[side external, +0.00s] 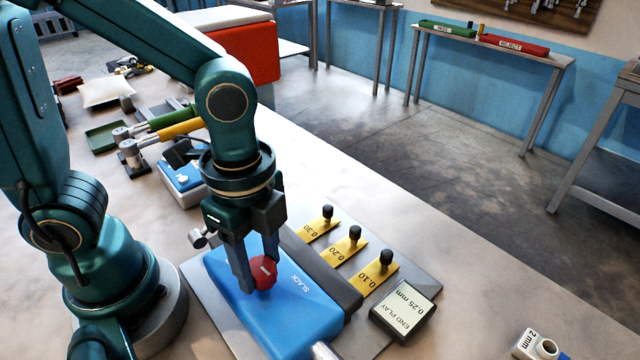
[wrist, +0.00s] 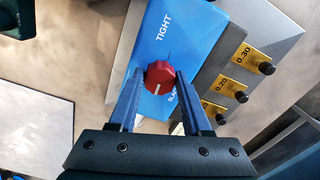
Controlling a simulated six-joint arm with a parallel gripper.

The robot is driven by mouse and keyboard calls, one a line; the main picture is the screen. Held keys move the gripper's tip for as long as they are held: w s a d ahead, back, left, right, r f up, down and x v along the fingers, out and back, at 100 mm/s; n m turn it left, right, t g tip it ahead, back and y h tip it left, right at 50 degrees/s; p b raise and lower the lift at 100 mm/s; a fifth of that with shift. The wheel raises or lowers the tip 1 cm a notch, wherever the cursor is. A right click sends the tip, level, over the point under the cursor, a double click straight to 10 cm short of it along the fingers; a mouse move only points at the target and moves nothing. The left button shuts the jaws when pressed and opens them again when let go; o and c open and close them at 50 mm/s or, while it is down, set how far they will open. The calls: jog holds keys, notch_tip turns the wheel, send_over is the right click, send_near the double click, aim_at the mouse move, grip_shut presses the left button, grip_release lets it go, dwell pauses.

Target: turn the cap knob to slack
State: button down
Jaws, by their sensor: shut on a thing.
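The red cap knob (side external: 264,273) stands on top of a blue housing (side external: 308,318). It also shows in the wrist view (wrist: 159,77), with a short white mark on its lower part. My gripper (side external: 259,268) points down and is shut on the knob, one blue finger on each side. The word TIGHT (wrist: 163,27) is printed on the housing above the knob in the wrist view. The word SLACK (side external: 300,284) is beside the knob in the side view; in the wrist view a finger partly hides it.
Yellow tags 0.30, 0.20 and 0.10 (side external: 374,279) with black knobs stand on the grey plate (side external: 425,268) right of the housing. An END PLAY display (side external: 404,309) reads 0.25 mm. Green and yellow-handled tools (side external: 180,129) lie behind. The bench right of the plate is mostly clear.

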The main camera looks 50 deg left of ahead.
jog(key=n, duration=0.8)
jog(key=shift+n, duration=0.3)
jog(key=n, duration=0.3)
jog(key=shift+s+n, duration=0.1)
jog(key=shift+n, duration=0.2)
jog(key=shift+d+n, duration=0.1)
jog(key=shift+n, duration=1.8)
jog(key=shift+c, duration=1.7)
grip_release()
